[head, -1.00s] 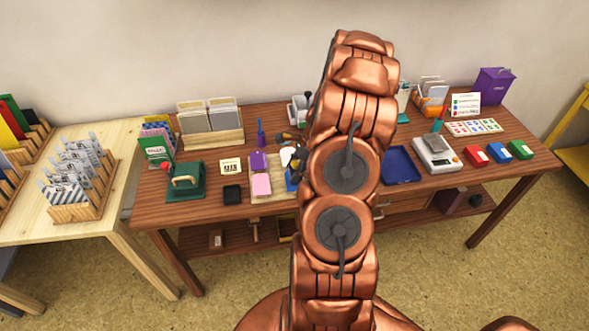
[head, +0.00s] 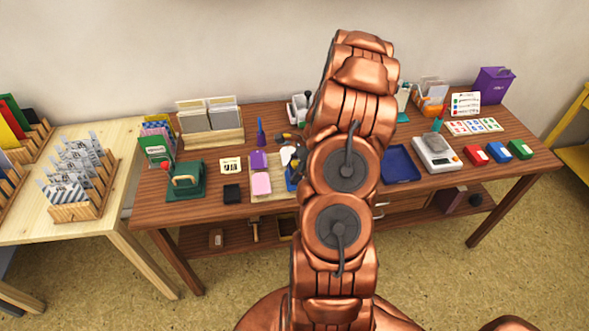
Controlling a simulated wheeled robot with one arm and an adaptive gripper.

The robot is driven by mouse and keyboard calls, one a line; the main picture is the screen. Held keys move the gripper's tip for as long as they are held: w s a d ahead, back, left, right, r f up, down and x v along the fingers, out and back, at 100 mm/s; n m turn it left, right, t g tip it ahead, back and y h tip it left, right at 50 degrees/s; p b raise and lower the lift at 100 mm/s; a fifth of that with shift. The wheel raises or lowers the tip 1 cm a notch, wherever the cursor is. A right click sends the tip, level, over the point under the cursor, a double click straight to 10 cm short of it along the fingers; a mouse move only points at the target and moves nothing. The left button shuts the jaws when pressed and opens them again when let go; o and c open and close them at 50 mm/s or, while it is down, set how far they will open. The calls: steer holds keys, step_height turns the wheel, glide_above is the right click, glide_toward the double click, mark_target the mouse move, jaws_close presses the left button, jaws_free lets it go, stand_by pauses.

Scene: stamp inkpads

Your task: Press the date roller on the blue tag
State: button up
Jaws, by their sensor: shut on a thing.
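My gripper (head: 298,152) is mostly hidden behind my copper arm; only dark bits of it show at the arm's left edge, above the tan board (head: 279,192). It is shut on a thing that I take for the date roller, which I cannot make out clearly. A blue patch (head: 290,184), probably the blue tag, shows at the board's right side, largely covered by my arm. Whether the roller touches it is hidden. A pink tag (head: 261,184) and a purple one (head: 258,160) lie at the board's left. A white piece (head: 287,155) shows beside the gripper.
A black pad (head: 232,193) and a green press (head: 186,181) stand left of the board. Right of my arm are a blue tray (head: 397,166), a scale (head: 436,153) and a red inkpad (head: 474,154).

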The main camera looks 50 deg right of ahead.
stand_by(0.4)
steer(key=shift+r+p, duration=1.4)
steer(key=shift+r, duration=2.05)
